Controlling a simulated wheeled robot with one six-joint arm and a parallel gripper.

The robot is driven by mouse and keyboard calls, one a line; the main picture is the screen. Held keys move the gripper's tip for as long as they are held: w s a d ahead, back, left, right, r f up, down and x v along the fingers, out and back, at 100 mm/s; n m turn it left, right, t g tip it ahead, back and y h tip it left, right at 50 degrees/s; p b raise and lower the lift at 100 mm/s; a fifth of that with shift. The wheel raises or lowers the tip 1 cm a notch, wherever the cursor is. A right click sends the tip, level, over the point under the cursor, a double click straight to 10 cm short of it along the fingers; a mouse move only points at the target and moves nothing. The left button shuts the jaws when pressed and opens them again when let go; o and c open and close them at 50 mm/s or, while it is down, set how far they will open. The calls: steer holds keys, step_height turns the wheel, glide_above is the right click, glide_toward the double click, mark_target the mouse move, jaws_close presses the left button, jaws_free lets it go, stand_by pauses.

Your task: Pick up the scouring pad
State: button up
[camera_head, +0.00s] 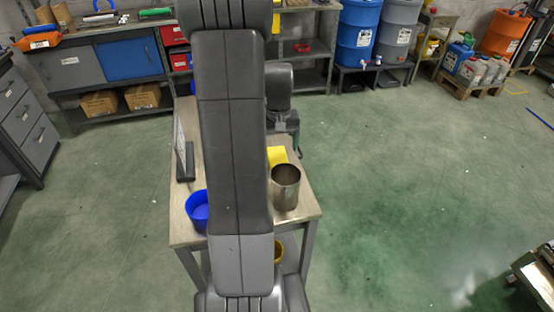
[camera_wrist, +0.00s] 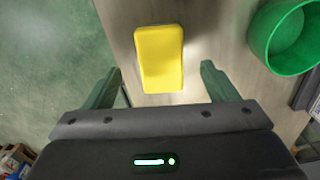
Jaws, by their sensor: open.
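A yellow rounded block, the only pad-like thing in view, lies flat on the wooden table; it shows in the wrist view (camera_wrist: 159,57) and partly in the head view (camera_head: 276,155), where my arm hides some of it. My gripper (camera_wrist: 160,82) is open and empty. In the wrist view its two fingers stand apart on either side of the block's near end, with clear gaps to both. The height of the fingers above the table is hard to tell.
A green round container (camera_wrist: 285,37) stands right of the block in the wrist view. My arm hides the table's middle.

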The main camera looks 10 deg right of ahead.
mark_target(278, 160)
steer(key=shift+s+a+f+p, duration=0.1)
steer(key=shift+s+f+p, duration=0.15)
steer(key=shift+f, duration=1.35)
steer(key=shift+s+f+p, duration=0.1)
steer(key=shift+f+p, duration=0.1)
steer(key=shift+f, duration=1.35)
steer(key=c, duration=1.1)
steer(key=shift+o, duration=0.2)
step_height(278, 160, up, 10)
steer(key=shift+r+b, duration=0.1)
steer(key=shift+b, duration=0.3)
